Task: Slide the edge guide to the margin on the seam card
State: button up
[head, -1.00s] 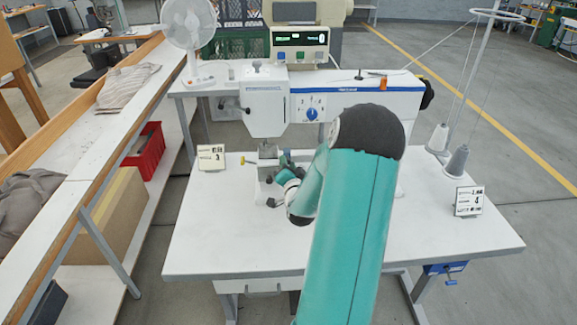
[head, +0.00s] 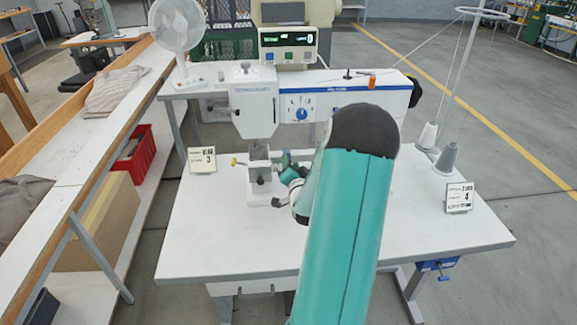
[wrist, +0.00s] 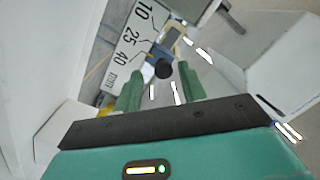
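A round black knob (wrist: 164,69), apparently the edge guide's, is near the 40 end. My gripper (wrist: 160,78) has its two green fingers apart, one on each side of the knob, with gaps showing. In the head view my gripper (head: 286,172) is beside the metal block (head: 258,165) under the sewing head; the fingertips are too small to judge there. Two small cards stand on the table, one at left marked 3 (head: 202,160) and one at right marked 4 (head: 459,197); their smaller print is unclear.
The sewing machine head (head: 254,105) hangs just above the block, and its long arm (head: 340,104) spans behind. Thread cones (head: 446,158) stand at right. The front of the white table (head: 230,240) is clear. A side bench (head: 60,195) runs along the left.

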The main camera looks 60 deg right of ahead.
jog(key=shift+w+a, duration=0.1)
jog(key=shift+w, duration=0.05)
jog(key=v, duration=1.3)
jog(key=shift+s+a, duration=0.3)
